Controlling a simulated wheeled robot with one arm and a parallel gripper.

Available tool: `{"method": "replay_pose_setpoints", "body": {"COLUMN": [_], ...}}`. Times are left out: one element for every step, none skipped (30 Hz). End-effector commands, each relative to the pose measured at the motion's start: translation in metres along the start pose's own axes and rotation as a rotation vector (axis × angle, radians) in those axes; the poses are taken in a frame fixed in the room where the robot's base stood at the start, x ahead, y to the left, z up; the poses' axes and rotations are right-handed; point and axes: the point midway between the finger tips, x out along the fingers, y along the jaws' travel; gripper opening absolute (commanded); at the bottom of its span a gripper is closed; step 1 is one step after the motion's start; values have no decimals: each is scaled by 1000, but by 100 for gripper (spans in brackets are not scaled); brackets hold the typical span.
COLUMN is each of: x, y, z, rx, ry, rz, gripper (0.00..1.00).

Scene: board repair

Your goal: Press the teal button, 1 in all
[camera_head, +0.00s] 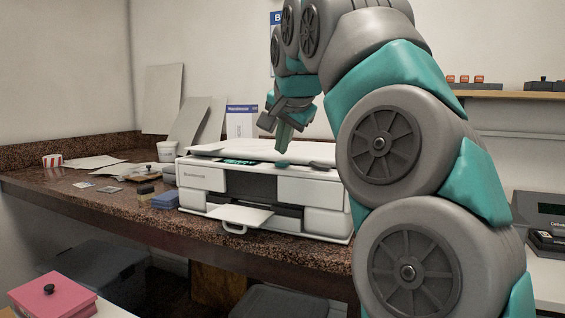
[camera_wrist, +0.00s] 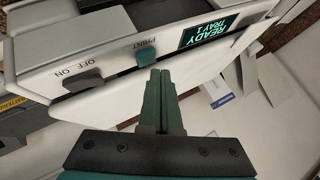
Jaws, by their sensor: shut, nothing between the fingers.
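The teal button (camera_wrist: 147,57) sits on the front panel of a white printer, beside the word PRINT. It also shows in the head view (camera_head: 282,164) as a small teal patch on the printer (camera_head: 243,184). My gripper (camera_wrist: 157,73) is shut and empty, its fingertips just short of the teal button in the wrist view. I cannot tell whether they touch it. In the head view my gripper (camera_head: 283,146) points down above the printer's top, just over the button.
A grey switch (camera_wrist: 83,80) marked OFF ON and a lit display (camera_wrist: 216,29) reading READY TRAY 1 flank the button. A paper tray (camera_head: 238,215) sticks out of the printer's front. A blue stack (camera_head: 165,201) and a white cup (camera_head: 167,151) stand left on the counter.

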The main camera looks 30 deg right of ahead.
Motion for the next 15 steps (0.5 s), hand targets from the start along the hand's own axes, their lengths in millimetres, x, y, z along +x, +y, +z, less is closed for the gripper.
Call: {"method": "replay_pose_setpoints", "body": {"x": [1, 2, 2, 3, 4, 5, 6, 6, 7, 7, 6, 6, 6, 6, 6], "y": [1, 1, 2, 2, 3, 4, 4, 5, 5, 5, 5, 5, 4, 4, 4], "z": [1, 1, 2, 2, 3, 3, 4, 4, 4, 4, 4, 4, 4, 4, 4], "rx": [0, 0, 0, 0, 1, 1, 1, 1, 1, 1, 1, 0, 0, 0, 0], "ry": [0, 0, 0, 0, 0, 1, 1, 1, 1, 1, 1, 1, 1, 1, 1], "rz": [0, 0, 0, 0, 0, 1, 1, 1, 1, 1, 1, 1, 0, 0, 0], "gripper": [0, 0, 0, 0, 0, 0, 0, 0, 0, 0, 0, 0, 0, 0, 0]}}
